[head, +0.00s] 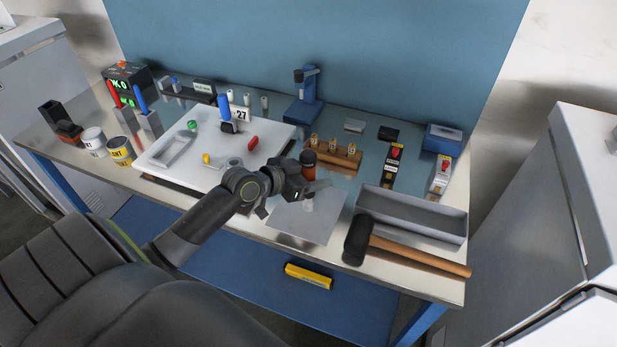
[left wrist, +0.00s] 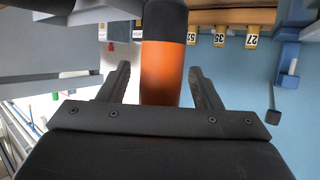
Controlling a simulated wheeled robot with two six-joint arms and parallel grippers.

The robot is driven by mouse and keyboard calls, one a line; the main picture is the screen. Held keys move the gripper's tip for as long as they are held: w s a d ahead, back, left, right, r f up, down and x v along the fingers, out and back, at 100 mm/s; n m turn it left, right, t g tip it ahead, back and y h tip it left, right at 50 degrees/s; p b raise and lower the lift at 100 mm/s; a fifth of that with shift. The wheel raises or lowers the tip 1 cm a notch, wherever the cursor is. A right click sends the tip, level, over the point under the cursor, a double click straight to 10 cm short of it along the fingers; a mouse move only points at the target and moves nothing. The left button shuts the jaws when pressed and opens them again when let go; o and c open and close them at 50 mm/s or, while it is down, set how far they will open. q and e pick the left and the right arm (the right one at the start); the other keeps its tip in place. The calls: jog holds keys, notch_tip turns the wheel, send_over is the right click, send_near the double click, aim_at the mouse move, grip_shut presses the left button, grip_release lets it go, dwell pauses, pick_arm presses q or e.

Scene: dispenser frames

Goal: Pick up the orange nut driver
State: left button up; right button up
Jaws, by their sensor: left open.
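The orange nut driver (head: 308,168) stands upright in front of the wooden block, its orange handle topped by a black part. In the left wrist view the driver (left wrist: 162,72) rises between the two fingers, and its lower end is hidden behind the gripper body. My left gripper (head: 300,192) is open, with its fingers on either side of the handle. A gap shows on each side, wider on the left in the wrist view, so it is not clamped. My right gripper is in neither view.
Behind the driver is a wooden block (head: 331,156) with several numbered tags. A white board (head: 180,165) lies left, a grey tray (head: 411,214) right. A black-headed mallet (head: 357,238) lies along the front edge. A blue stand (head: 304,108) is at the back.

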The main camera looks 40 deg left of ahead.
pick_arm(q)
jog(key=shift+w+d+f, duration=0.15)
jog(key=shift+w, duration=0.2)
grip_shut()
dwell(0.3)
